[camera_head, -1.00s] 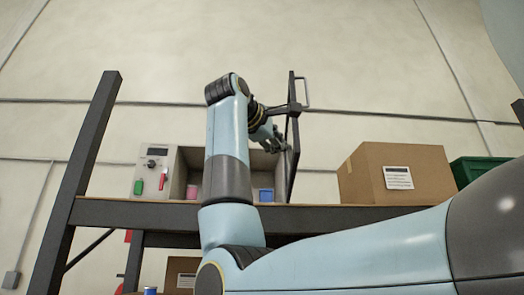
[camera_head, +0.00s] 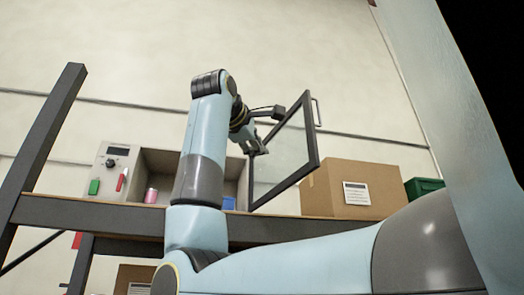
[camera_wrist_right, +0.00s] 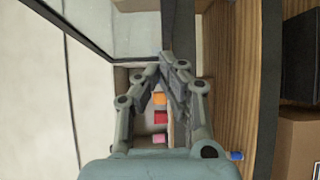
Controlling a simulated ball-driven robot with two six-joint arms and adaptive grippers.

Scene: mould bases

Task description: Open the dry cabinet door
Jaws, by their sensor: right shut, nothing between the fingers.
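The dry cabinet (camera_head: 125,160) sits on the shelf, with a panel on its left front. Its door (camera_head: 312,135), a dark frame around a clear pane, stands swung open to the right, with its handle (camera_head: 318,112) on the outer edge. The door frame also crosses the upper left of the right wrist view (camera_wrist_right: 72,28). My right gripper (camera_head: 258,149) is shut and empty on the inner side of the door, in front of the opening. Its closed fingers show in the right wrist view (camera_wrist_right: 174,72); whether they touch the door is unclear. My left gripper is out of view.
A cardboard box (camera_head: 345,190) and a green crate (camera_head: 422,186) stand right of the door on the shelf (camera_head: 100,217). A dark post (camera_head: 50,125) rises at left.

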